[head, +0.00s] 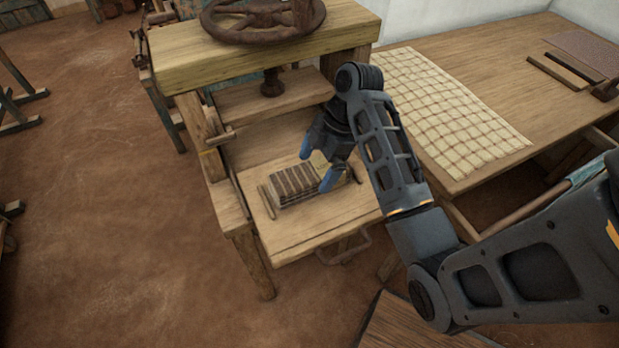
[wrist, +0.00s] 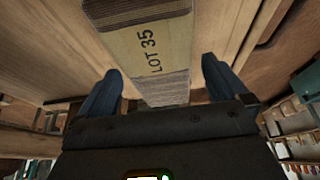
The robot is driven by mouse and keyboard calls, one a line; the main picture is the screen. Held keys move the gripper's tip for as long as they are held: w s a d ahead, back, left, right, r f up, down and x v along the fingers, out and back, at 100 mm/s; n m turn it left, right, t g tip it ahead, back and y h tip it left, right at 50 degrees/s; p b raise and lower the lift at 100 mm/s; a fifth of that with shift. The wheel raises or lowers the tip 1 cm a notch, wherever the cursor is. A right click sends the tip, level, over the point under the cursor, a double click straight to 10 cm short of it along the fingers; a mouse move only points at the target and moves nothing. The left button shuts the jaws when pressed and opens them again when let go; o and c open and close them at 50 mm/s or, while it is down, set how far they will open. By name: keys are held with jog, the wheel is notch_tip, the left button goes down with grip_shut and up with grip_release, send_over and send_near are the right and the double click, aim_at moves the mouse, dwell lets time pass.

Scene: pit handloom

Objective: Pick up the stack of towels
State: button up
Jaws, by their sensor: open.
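The stack of towels (head: 292,184) is a low striped brown-and-cream block lying on the pull-out wooden board (head: 290,239) of the press. My gripper (head: 316,172) is open at that right end, with blue fingers. In the wrist view the gripper (wrist: 161,68) has one finger on either side of the stack's near end, with gaps visible. I cannot tell how far the fingers reach down along it.
The press (head: 262,48) has a thick top beam with a rusty handwheel (head: 263,18) above the board. A metal handle (head: 345,249) hangs at the board's front. To the right stands a table (head: 500,62) with a checked cloth (head: 440,108). The floor at left is mostly clear.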

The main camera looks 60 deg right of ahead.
aim_at(314, 170)
jog(key=x, duration=0.4)
jog(key=shift+w+f, duration=0.1)
jog(key=c, duration=1)
